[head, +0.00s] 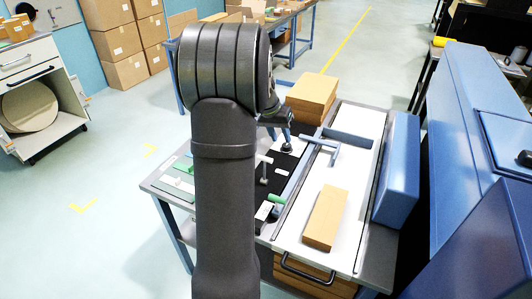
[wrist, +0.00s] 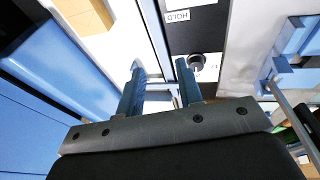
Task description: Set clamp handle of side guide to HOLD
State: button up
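My gripper (wrist: 160,68) is open in the wrist view, its two blue fingers apart with nothing visible between them. A HOLD label (wrist: 177,16) lies beyond the fingers on a black-and-white panel. A round dark knob (wrist: 197,62) sits just right of the right finger, close to it; I cannot tell if they touch. A blue bar-shaped part (wrist: 290,76) with a metal rod is at the right. In the head view my gripper is mostly hidden behind my arm, above the black panel (head: 285,165). I cannot tell for certain which part is the clamp handle or its setting.
A cardboard box (head: 325,217) lies on the white bed (head: 350,180), beside blue guide bars (head: 320,147). More boxes (head: 311,94) are stacked behind. A long blue block (head: 397,170) borders the bed at right. Large blue machinery (head: 470,120) stands further right. Open floor (head: 110,165) is at left.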

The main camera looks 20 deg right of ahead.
jog(key=a+r+t, duration=0.1)
jog(key=r, duration=0.1)
jog(key=w+a+r+t+y, duration=0.1)
jog(key=a, duration=0.1)
jog(key=shift+w+a+r+y, duration=0.1)
jog(key=shift+w+r+y, duration=0.1)
jog(key=shift+r+y, duration=0.15)
grip_shut()
notch_tip(320, 180, down, 9)
jog(key=shift+s+a+f, duration=0.15)
jog(key=shift+s+a, duration=0.3)
jog(key=shift+s+a+t, duration=0.25)
jog(key=shift+s+t, duration=0.05)
